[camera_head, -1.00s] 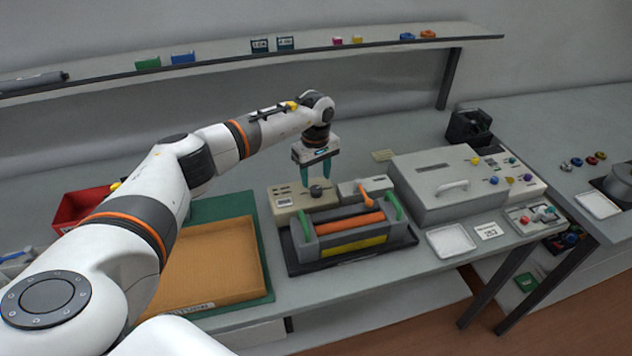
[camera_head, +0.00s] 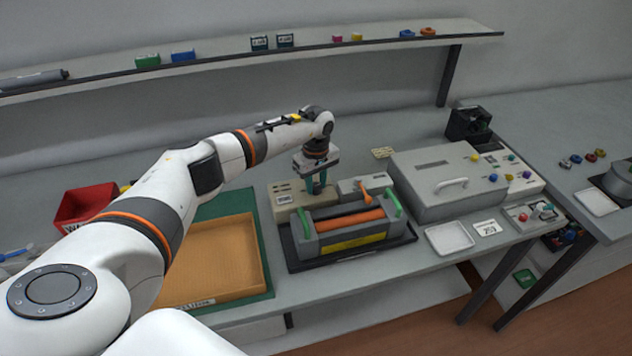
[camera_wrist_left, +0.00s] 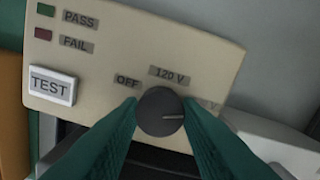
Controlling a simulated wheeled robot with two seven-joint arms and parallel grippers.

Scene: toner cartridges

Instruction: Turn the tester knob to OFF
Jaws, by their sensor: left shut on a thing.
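The tester (camera_head: 284,199) is a beige box behind the toner cartridge on the bench. The left wrist view shows its face (camera_wrist_left: 120,55) with PASS and FAIL lamps and a TEST button. The dark round knob (camera_wrist_left: 160,106) has a pale pointer line aimed right, toward a label mostly hidden by a finger. The OFF label (camera_wrist_left: 127,82) lies at the knob's upper left, and 120 V (camera_wrist_left: 170,75) lies above it. My left gripper (camera_head: 317,189) is shut on the knob, with teal fingers on both sides. My right gripper is not in view.
The toner cartridge (camera_head: 347,237) sits in a dark tray just in front of the tester. A large grey machine (camera_head: 440,190) stands to the right. An orange tray (camera_head: 215,265) lies at left and a red bin (camera_head: 85,203) behind it. A shelf (camera_head: 220,60) runs above.

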